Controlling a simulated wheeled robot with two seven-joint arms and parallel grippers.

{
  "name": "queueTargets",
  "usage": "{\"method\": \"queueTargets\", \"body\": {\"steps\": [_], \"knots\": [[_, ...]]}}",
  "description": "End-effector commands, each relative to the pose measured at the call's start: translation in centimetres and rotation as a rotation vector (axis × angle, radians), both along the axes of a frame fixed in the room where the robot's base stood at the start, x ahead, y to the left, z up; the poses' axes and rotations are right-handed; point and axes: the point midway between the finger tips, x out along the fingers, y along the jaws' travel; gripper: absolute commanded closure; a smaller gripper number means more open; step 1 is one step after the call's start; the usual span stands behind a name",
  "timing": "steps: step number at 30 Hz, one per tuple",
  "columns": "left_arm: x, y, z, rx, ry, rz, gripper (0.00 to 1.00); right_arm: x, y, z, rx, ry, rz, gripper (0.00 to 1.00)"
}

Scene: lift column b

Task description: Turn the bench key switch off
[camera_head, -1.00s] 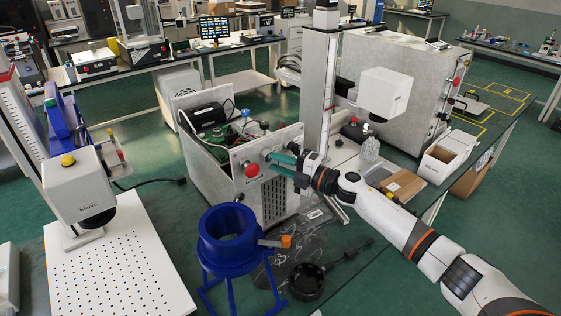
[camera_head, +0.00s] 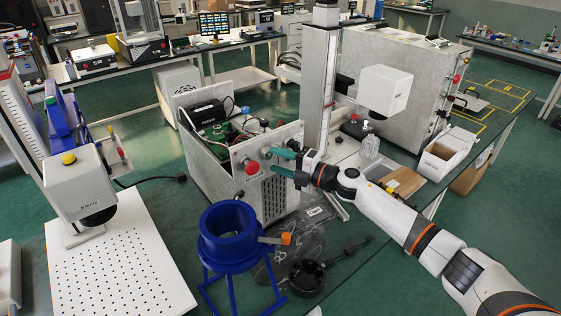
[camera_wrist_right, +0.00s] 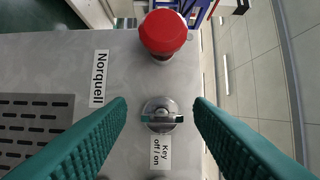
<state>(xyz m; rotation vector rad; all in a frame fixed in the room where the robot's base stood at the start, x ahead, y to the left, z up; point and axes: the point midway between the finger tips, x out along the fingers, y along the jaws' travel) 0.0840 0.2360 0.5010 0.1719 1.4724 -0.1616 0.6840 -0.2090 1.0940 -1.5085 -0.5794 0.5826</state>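The key switch (camera_wrist_right: 161,115) is a round metal switch with a flat key across it. In the right wrist view it sits on a grey panel, beside a label (camera_wrist_right: 161,152) reading "Key off / on". My right gripper (camera_wrist_right: 160,117) is open, with one teal finger on each side of the key and gaps showing between. In the head view my right gripper (camera_head: 272,163) is at the front panel of the open metal box (camera_head: 276,194), and it hides most of the switch. My left gripper is not in view.
A red emergency button (camera_wrist_right: 164,32) is beside the switch; it also shows in the head view (camera_head: 251,167). A blue ring stand (camera_head: 229,252) stands in front of the box. A white marking head (camera_head: 384,90) on a column is behind my right arm.

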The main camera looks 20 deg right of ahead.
Motion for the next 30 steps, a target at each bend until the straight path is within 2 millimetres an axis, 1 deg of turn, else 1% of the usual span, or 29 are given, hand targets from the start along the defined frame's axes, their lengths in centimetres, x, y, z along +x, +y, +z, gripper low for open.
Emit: {"method": "queueTargets", "body": {"steps": [5,8,11,18,21,25,30], "knots": [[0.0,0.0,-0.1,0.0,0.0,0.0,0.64,-0.1,-0.1,0.0,0.001,-0.001,0.0,0.53],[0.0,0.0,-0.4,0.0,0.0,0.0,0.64,-0.6,-0.7,-0.1,-0.001,-0.001,-0.001,0.53],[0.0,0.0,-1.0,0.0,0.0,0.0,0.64,-1.9,-1.8,-0.3,-0.004,-0.001,-0.001,0.53],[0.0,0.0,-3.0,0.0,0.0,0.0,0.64,-5.8,-5.3,-0.4,-0.004,0.0,0.0,0.53],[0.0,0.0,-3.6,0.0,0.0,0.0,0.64,-7.1,-6.5,-0.4,-0.003,0.002,-0.001,0.53],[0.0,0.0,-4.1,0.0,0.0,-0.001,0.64,-8.2,-7.6,-0.3,-0.001,0.001,0.0,0.53],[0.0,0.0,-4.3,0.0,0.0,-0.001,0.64,-8.9,-8.1,0.0,0.001,0.001,0.0,0.53]]}}
